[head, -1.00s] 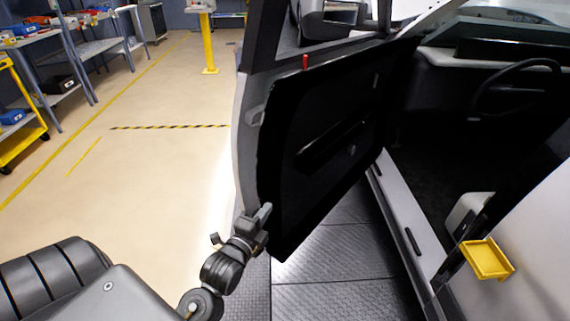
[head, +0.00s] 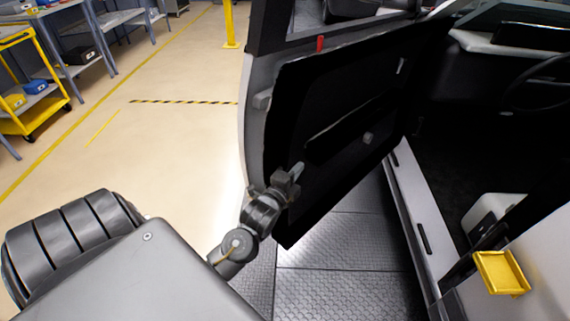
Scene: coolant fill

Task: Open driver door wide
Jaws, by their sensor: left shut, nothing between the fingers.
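The driver door (head: 340,125) stands ajar at a clear angle from the vehicle body, with its black inner panel facing me. A red lock pin (head: 320,43) stands on its top edge. My left gripper (head: 292,176) is shut and empty. It lies at the lower part of the inner panel, near the door's free edge; I cannot tell for sure whether it touches. The doorway is open, with a steering wheel (head: 540,85) inside at the right. My right gripper is not in view.
A yellow tray (head: 501,272) sits on the body side at lower right. Dark tread-plate floor (head: 345,290) lies below the door. Clear tan floor (head: 170,150) spreads left of the door, with shelves and a yellow cart (head: 40,105) farther left.

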